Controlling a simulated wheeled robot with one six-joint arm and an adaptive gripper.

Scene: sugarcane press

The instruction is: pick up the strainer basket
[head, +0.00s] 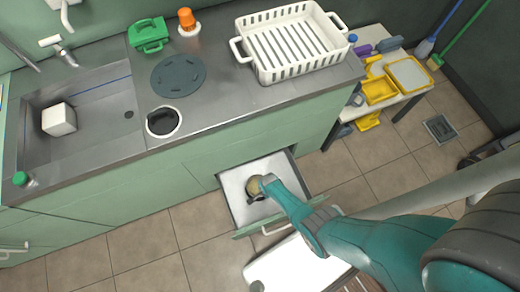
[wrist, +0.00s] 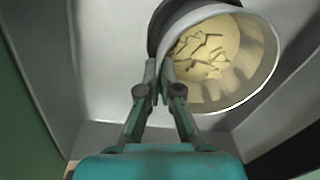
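The strainer basket (wrist: 212,58) is a round cup with a pale rim and a cream inside with dark slots. It sits tilted in the upper right of the wrist view and also shows in the head view (head: 254,186), partly hidden by my arm. It is at the open drawer (head: 236,193) below the counter. My gripper (wrist: 159,68) is at the basket's left edge, its two fingers close together with the thin wall between them. The fingers look shut on that wall. I cannot tell whether the basket touches the drawer floor.
A dark rounded part (wrist: 160,25) shows behind the basket. The drawer's green front (head: 285,221) stands out over the tiled floor. The counter above holds a white slotted crate (head: 290,73), a grey disc (head: 178,75) and a round opening (head: 163,121). A side table (head: 410,74) carries yellow trays.

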